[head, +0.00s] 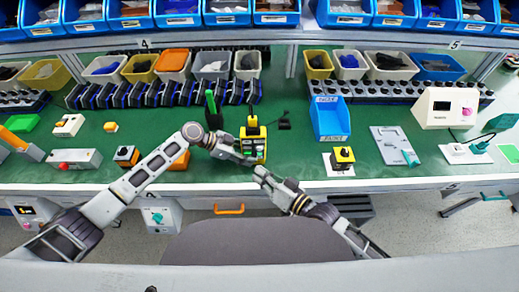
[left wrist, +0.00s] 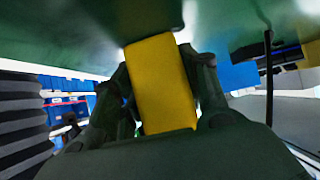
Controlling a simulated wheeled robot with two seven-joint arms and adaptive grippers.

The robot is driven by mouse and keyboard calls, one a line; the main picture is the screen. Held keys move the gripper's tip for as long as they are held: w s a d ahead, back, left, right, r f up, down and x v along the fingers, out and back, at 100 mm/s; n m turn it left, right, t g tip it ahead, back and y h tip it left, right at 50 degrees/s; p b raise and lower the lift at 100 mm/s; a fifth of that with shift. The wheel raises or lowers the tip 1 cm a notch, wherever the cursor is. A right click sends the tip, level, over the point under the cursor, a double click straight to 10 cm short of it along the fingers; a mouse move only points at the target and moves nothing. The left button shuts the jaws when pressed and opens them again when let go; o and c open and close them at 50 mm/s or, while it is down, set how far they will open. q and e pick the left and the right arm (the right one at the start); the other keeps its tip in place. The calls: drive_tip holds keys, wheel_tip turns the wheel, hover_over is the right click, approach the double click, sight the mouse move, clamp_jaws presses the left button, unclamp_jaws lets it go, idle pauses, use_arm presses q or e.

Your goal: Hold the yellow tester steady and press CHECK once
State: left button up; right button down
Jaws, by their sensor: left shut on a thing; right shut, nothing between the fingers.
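The yellow tester (head: 253,131) stands on the green bench mat near the middle of the head view, with a dark front carrying small light marks. My left gripper (head: 247,160) is shut on its lower left part. In the left wrist view, the yellow body (left wrist: 160,85) sits between the two fingers of my left gripper (left wrist: 165,95). My right gripper (head: 260,174) is shut and empty, just in front of the tester near its lower right. I cannot make out the CHECK button or tell whether the right fingertips touch the tester.
A green-topped dark holder (head: 212,108) stands left of the tester. A black fixture (head: 284,120) and a blue bin (head: 328,120) are to the right. A yellow box with a black knob (head: 342,158) sits near the front edge. Bins line the back.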

idle(0.4)
use_arm(q)
drive_tip(key=o, duration=1.1)
drive_tip(key=shift+a+r, duration=0.1)
drive_tip(key=shift+a, duration=0.05)
drive_tip(key=v, duration=1.1)
drive_tip(key=shift+a+r, duration=0.25)
drive_tip(key=shift+s+f, duration=0.1)
